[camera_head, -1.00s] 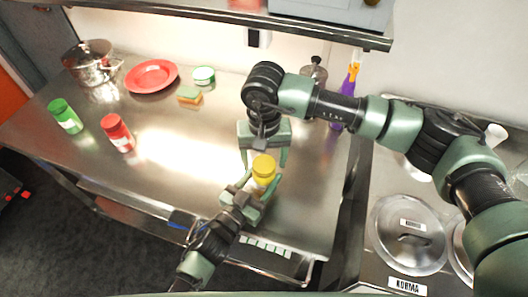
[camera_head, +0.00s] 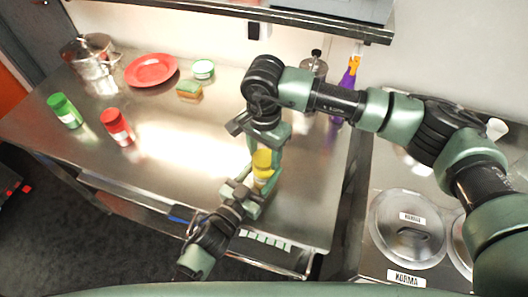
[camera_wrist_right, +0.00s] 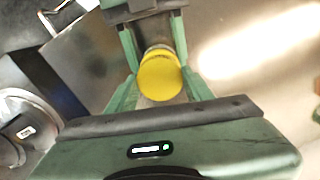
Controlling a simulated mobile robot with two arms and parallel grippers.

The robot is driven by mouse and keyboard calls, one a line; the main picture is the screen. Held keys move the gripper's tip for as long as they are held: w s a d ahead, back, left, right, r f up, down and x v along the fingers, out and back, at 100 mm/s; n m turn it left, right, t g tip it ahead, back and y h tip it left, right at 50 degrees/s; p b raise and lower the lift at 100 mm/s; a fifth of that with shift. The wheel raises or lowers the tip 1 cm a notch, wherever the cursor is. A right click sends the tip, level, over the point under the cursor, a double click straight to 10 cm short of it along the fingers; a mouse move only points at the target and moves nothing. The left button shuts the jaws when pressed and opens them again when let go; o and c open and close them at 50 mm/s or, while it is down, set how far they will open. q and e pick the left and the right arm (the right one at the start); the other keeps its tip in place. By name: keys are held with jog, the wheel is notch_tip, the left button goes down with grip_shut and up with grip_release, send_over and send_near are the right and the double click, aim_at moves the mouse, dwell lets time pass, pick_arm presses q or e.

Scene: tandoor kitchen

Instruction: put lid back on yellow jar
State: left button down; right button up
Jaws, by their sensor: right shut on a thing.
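The yellow jar (camera_head: 262,178) stands upright near the front right of the steel table. Its round yellow lid (camera_wrist_right: 160,77) is at the jar's top; I cannot tell whether it is fully seated. My right gripper (camera_head: 265,150) reaches down from above and is shut on the lid, with its fingers on either side in the right wrist view (camera_wrist_right: 160,88). My left gripper (camera_head: 255,189) comes in from the front with its fingers around the jar's body and appears shut on it. The fingers hide part of the jar.
A red jar (camera_head: 117,128) and a green jar (camera_head: 65,111) stand at the left. A red plate (camera_head: 151,70), a pot (camera_head: 92,58), a sponge (camera_head: 189,91) and a green-white tin (camera_head: 203,70) are at the back. A purple bottle (camera_head: 347,82) stands behind my right arm. The table's middle is clear.

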jog(key=m, duration=2.4)
jog(key=shift+f+m, duration=0.1)
jog(key=shift+m, duration=0.2)
jog(key=o, duration=1.5)
jog(key=shift+o, duration=0.2)
jog(key=shift+r, duration=2.3)
jog(key=shift+c, duration=0.3)
